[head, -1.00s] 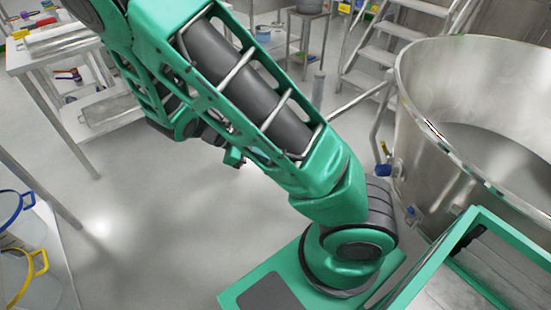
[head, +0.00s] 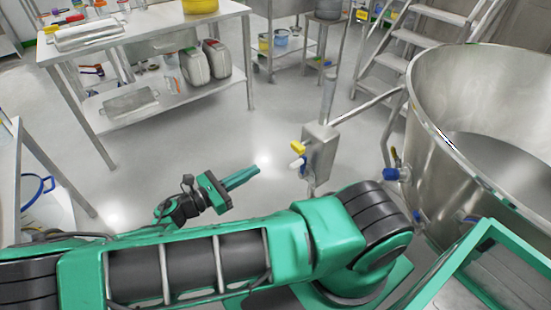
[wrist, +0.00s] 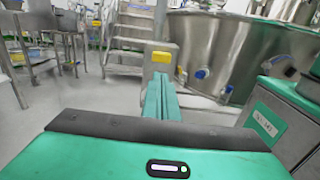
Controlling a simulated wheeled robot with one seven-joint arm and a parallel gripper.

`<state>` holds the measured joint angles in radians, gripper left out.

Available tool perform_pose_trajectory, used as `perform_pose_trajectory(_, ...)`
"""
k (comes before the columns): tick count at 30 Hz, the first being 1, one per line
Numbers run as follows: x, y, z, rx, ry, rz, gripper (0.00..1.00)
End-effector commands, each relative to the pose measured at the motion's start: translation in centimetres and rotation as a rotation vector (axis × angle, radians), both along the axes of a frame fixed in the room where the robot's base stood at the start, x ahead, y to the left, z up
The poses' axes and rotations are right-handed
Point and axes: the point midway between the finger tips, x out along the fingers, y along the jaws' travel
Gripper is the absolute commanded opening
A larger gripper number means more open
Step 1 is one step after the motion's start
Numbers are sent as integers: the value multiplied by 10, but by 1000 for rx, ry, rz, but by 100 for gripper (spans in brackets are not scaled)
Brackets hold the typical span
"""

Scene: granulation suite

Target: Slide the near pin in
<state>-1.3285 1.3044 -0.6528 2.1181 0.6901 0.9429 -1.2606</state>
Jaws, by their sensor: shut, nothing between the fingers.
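A grey metal box (head: 320,152) stands on a post in the middle of the head view. A yellow knob (head: 298,147) and a white knob with a blue part (head: 297,164) stick out of its left side, the yellow one above. I cannot tell which is the near pin, nor how deep either sits. My gripper (head: 256,170) is shut and empty, a short way left of the knobs, pointing towards the box. In the wrist view the green fingers (wrist: 160,98) are together in front of the box (wrist: 150,60).
A large steel vessel (head: 440,110) with blue fittings stands right of the box. A metal bar (head: 366,104) runs up from the box towards it. Steel steps (head: 390,60) and a loaded bench (head: 130,35) stand behind. The floor left of the box is clear.

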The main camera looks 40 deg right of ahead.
Motion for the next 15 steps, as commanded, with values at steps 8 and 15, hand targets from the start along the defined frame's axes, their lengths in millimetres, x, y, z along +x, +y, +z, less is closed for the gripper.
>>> perform_pose_trajectory(8,0,-38,1,-2,1,-8,0)
perform_pose_trajectory(15,1,-83,1,-2,0,-8,0)
